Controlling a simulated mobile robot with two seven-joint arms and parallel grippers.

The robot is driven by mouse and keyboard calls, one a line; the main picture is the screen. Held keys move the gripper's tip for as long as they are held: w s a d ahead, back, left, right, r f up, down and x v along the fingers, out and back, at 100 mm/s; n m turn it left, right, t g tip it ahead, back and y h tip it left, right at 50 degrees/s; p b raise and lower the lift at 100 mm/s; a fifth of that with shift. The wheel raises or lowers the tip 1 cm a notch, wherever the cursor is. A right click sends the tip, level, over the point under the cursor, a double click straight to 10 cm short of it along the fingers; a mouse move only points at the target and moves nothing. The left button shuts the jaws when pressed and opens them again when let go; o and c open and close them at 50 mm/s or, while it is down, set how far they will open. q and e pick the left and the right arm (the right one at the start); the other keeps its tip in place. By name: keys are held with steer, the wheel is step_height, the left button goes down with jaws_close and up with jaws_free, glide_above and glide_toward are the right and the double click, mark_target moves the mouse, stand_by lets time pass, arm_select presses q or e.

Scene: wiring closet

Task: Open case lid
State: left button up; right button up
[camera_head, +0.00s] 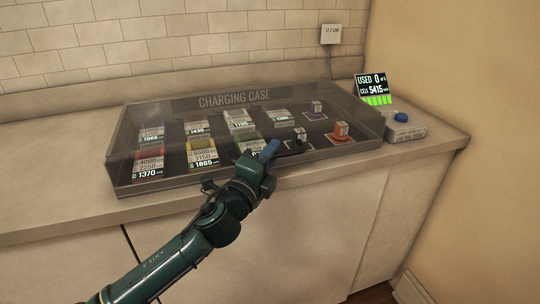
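The charging case (130,177) is a wide, low, dark box on the counter, with "CHARGING CASE" lettered along its back. A see-through lid (155,117) appears to cover it, lying closed. Inside are several labelled battery-like blocks, among them a red one (149,158) and a yellow one (202,152), and an orange item (340,133) at the right. My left gripper (285,148) is at the middle of the case's front edge, in front of some contents. I cannot tell whether it touches the lid, and its fingers are too small to read. My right gripper is not in view.
A small display (375,90) reading "USED 0" and a box with a blue button (401,117) stand right of the case. A white wall box (331,34) hangs behind. The counter (60,205) is clear at the left.

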arm_select(q)
steer(key=shift+c, duration=0.3)
jaws_close()
